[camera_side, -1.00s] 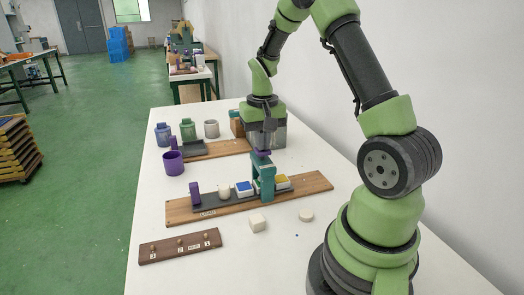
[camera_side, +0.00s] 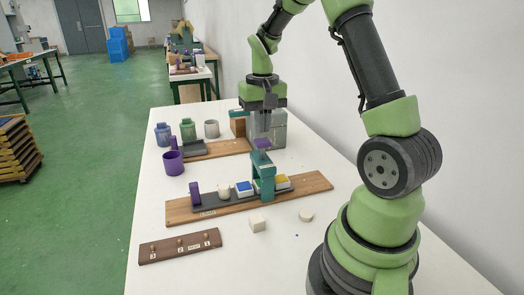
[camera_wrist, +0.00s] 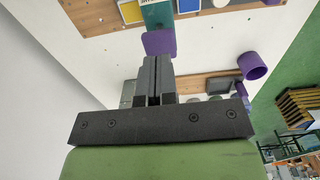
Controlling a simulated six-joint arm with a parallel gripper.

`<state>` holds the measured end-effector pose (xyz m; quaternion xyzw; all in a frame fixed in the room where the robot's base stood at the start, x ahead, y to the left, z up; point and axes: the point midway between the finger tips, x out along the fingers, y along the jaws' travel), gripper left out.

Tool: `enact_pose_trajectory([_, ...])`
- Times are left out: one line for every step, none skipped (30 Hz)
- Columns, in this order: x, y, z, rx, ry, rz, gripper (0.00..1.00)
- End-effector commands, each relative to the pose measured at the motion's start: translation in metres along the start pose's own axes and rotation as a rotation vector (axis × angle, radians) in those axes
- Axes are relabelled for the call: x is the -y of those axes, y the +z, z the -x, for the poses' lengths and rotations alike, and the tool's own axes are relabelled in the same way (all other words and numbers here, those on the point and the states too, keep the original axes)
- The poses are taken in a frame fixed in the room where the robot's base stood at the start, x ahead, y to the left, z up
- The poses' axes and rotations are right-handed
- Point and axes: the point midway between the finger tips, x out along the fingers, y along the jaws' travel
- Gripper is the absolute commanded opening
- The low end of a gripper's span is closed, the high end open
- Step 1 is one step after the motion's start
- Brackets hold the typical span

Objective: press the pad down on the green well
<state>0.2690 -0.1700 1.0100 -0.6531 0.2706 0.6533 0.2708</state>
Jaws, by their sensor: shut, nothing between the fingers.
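A teal press frame (camera_side: 265,180) stands across the row of wells in the side view, with a purple pad head (camera_side: 262,144) above its top. The purple head also shows in the wrist view (camera_wrist: 159,43), just beyond my fingertips. My gripper (camera_side: 266,131) is shut and empty, pointing down just above the purple head; I cannot tell whether they touch. The blue well (camera_side: 244,188) is left of the frame and the yellow well (camera_side: 282,182) is right of it. I see no green well; the space under the frame is hidden.
The wells sit on a wooden board (camera_side: 314,184) with an upright purple block (camera_side: 195,193) at its left. A peg rack (camera_side: 180,246) and two pale blocks lie in front. A purple cup (camera_side: 173,163), jars and a second board stand behind.

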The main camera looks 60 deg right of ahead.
Motion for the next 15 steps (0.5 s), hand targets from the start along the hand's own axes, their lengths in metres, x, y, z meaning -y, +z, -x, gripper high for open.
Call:
enact_pose_trajectory([0.0000, -0.0001, 0.0002, 0.000, 0.000, 0.000, 0.00])
enact_pose_trajectory([0.0000, 0.0000, 0.0001, 0.000, 0.000, 0.000, 0.00])
enact_pose_trajectory([0.0000, -0.0001, 0.0001, 0.000, 0.000, 0.000, 0.00])
enact_pose_trajectory([0.0000, -0.0001, 0.0001, 0.000, 0.000, 0.000, 0.00])
enact_pose_trajectory([0.0000, -0.0001, 0.0000, 0.000, 0.000, 0.000, 0.00])
enact_pose_trajectory([0.0000, -0.0001, 0.0000, 0.000, 0.000, 0.000, 0.00])
enact_pose_trajectory([0.0000, -0.0001, 0.0000, 0.000, 0.000, 0.000, 0.00])
enact_pose_trajectory([0.0000, -0.0001, 0.0000, 0.000, 0.000, 0.000, 0.00])
enact_pose_trajectory([0.0000, -0.0001, -0.0001, 0.000, 0.000, 0.000, 0.00])
enact_pose_trajectory([0.0000, -0.0001, -0.0001, 0.000, 0.000, 0.000, 0.00])
enact_pose_trajectory([0.0000, -0.0001, -0.0001, 0.000, 0.000, 0.000, 0.00])
enact_pose_trajectory([0.0000, -0.0001, 0.0000, 0.000, 0.000, 0.000, 0.00])
enact_pose_trajectory([0.0000, -0.0001, 0.0004, -0.001, 0.000, 0.000, 0.00])
enact_pose_trajectory([0.0000, -0.0002, 0.0012, -0.001, 0.000, 0.000, 0.00])
enact_pose_trajectory([0.0000, -0.0004, 0.0030, -0.002, 0.000, 0.001, 0.00])
